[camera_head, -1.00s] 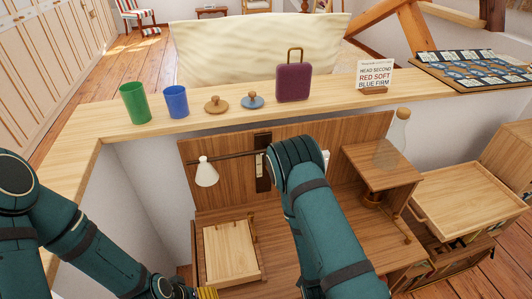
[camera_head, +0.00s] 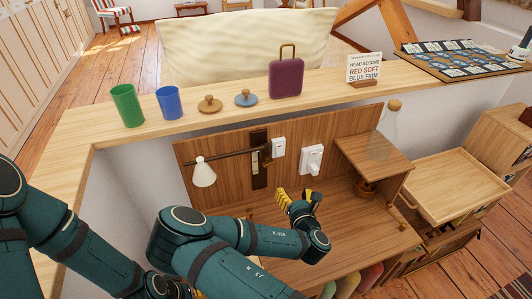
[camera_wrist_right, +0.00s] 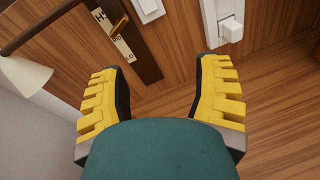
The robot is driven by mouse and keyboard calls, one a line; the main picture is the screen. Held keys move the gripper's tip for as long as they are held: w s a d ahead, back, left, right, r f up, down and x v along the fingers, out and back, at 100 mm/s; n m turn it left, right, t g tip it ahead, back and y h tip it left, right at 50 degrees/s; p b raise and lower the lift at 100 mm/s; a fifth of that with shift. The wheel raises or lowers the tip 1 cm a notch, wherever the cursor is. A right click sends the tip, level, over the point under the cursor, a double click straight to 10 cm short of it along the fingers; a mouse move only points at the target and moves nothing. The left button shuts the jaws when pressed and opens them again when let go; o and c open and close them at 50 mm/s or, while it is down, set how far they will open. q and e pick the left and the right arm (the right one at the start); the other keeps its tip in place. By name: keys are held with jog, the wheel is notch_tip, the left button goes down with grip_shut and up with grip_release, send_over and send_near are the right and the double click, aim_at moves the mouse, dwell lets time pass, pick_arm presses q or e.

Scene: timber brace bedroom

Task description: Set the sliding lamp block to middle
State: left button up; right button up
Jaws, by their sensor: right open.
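The lamp has a white cone shade (camera_head: 203,172) on a dark horizontal rod, which runs right to a dark upright strip (camera_head: 259,158) on the wooden back panel. In the right wrist view the strip (camera_wrist_right: 148,66) carries pale labels (camera_wrist_right: 113,36), with H at the top and Lo at the bottom. A small brown block (camera_wrist_right: 120,24) sits at the strip, nearest the middle and upper labels; its exact setting is unclear. My right gripper (camera_head: 298,194) is open and empty, below and right of the strip, apart from it.
A white switch (camera_head: 278,147) and a white socket piece (camera_head: 311,160) are on the panel right of the strip. A wooden shelf (camera_head: 375,153) with a glass bottle (camera_head: 383,137) stands at right. Cups and a purple case (camera_head: 286,78) line the ledge above.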

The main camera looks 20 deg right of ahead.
aim_at(266, 158)
jog(key=w+a+r+n+t+y, duration=0.2)
jog(key=a+r+n+y, duration=0.1)
jog(key=a+r+n, duration=0.15)
jog(key=w, duration=1.3)
jog(key=shift+w+d+b, duration=0.2)
jog(key=shift+w+b, duration=0.1)
jog(key=shift+w, duration=0.1)
jog(key=shift+s, duration=0.1)
grip_shut()
